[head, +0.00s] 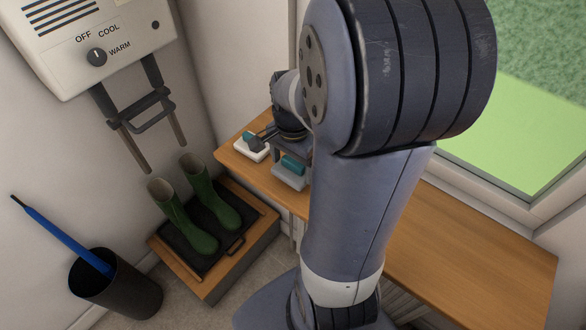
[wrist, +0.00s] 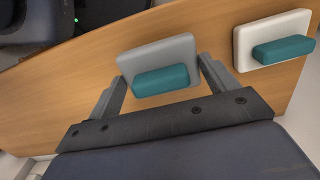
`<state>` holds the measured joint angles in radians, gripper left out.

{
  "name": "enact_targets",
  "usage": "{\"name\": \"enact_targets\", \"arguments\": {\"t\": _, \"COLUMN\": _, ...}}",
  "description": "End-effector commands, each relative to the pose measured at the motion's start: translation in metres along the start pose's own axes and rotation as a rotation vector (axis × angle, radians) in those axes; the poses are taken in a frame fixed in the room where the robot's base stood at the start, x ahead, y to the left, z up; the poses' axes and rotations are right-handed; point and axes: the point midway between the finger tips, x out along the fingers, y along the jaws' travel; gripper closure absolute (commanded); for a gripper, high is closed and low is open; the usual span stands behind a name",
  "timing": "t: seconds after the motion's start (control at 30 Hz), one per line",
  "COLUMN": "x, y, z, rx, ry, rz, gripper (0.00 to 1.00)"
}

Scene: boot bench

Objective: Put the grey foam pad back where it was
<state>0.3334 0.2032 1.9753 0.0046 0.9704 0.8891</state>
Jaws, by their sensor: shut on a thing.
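The grey foam pad (wrist: 155,52), a flat slab with a teal block on its face, sits between the two fingers of my gripper (wrist: 162,76) in the wrist view. The fingers are shut on its two side edges. In the head view the grey pad (head: 287,181) shows by the front edge of the wooden bench, partly behind my arm. I cannot tell whether it touches the bench top. A similar white pad (wrist: 243,48) with a teal block lies beside it, apart from my gripper; it also shows in the head view (head: 246,152).
The bench top (head: 455,250) is bare on the right, under the window. Green boots (head: 200,205) stand on a black tray on a low wooden step. A dark bin (head: 115,285) holds a blue umbrella. A heater (head: 85,35) with a dial hangs on the wall.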

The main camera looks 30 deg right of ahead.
Motion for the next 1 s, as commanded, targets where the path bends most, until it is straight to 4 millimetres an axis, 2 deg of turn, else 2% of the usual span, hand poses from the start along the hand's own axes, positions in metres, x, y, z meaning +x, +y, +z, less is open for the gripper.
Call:
{"name": "enact_targets", "arguments": {"t": 0.1, "x": 0.018, "y": 0.001, "z": 0.0, "rx": 0.0, "ry": -0.003, "rz": 0.004, "gripper": 0.37}}
{"name": "enact_targets", "arguments": {"t": 0.2, "x": 0.026, "y": 0.0, "z": 0.0, "rx": 0.0, "ry": -0.001, "rz": 0.002, "gripper": 0.37}}
{"name": "enact_targets", "arguments": {"t": 0.5, "x": 0.029, "y": 0.0, "z": 0.0, "rx": 0.0, "ry": 0.0, "rz": 0.0, "gripper": 0.37}}
{"name": "enact_targets", "arguments": {"t": 0.53, "x": 0.028, "y": 0.0, "z": 0.0, "rx": 0.0, "ry": 0.0, "rz": 0.0, "gripper": 0.17}}
{"name": "enact_targets", "arguments": {"t": 0.7, "x": 0.028, "y": 0.0, "z": 0.0, "rx": 0.0, "ry": 0.0, "rz": 0.0, "gripper": 0.03}}
{"name": "enact_targets", "arguments": {"t": 0.77, "x": 0.028, "y": 0.0, "z": 0.0, "rx": 0.0, "ry": 0.0, "rz": 0.0, "gripper": 0.0}}
{"name": "enact_targets", "arguments": {"t": 1.0, "x": 0.026, "y": 0.0, "z": 0.0, "rx": 0.0, "ry": 0.0, "rz": 0.0, "gripper": 0.0}}
